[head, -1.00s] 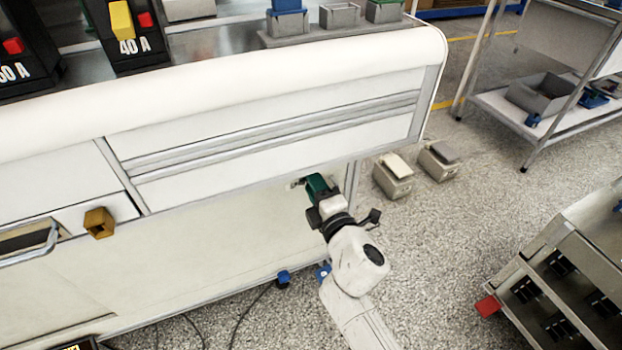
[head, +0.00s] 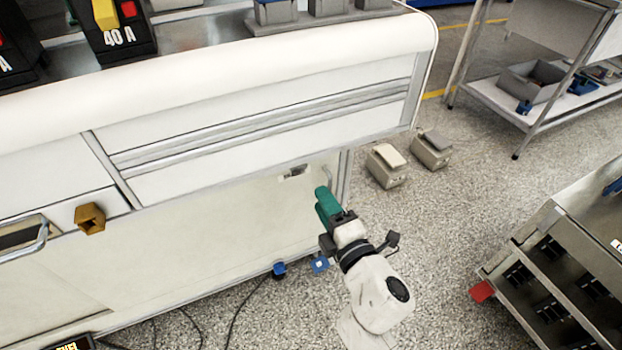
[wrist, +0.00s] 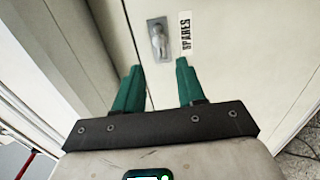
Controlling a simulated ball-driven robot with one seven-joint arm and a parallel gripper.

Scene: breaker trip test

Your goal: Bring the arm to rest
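My gripper (head: 326,198) hangs in front of the lower bench panel in the head view, its green fingers pointing at the bench. In the wrist view my gripper (wrist: 160,82) has its two green fingers apart with nothing between them. Beyond the fingertips is a pale door with a metal latch (wrist: 159,40) and a label reading SPARES (wrist: 186,33). The latch also shows in the head view (head: 295,171), up and left of the fingers. The fingers look apart from it.
The white bench (head: 220,110) carries breakers, one marked 40 A (head: 118,38). Two foot pedals (head: 386,165) (head: 431,150) stand on the floor right of my gripper. A dark rack (head: 570,270) is at the right, a cart (head: 530,120) behind. Speckled floor between them is free.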

